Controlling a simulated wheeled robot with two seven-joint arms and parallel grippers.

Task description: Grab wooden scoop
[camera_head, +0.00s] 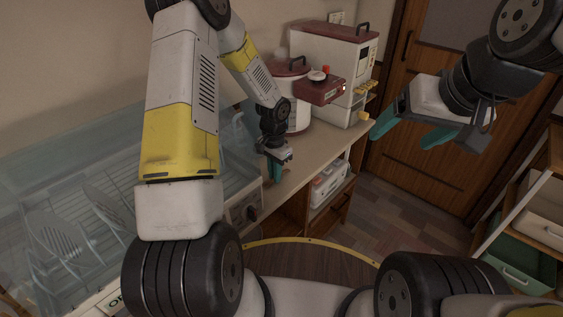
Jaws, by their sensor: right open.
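I cannot make out a wooden scoop in the head view. My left gripper (276,168) hangs low over the wooden counter (312,158), beside the right end of the dish dryer. Its teal fingers are small and partly hidden by its own body, so I cannot tell whether they are apart or hold anything. My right gripper (411,128) is raised at the right, away from the counter, in front of the door. Its two teal fingers are spread and nothing is between them.
The clear-covered dish dryer (60,165) with racks fills the left. A red-lidded white cooker (290,88) and a tall white machine with a red top (337,62) stand at the counter's back. A wooden door (420,95) is behind. Shelves with a green bin (522,262) stand right.

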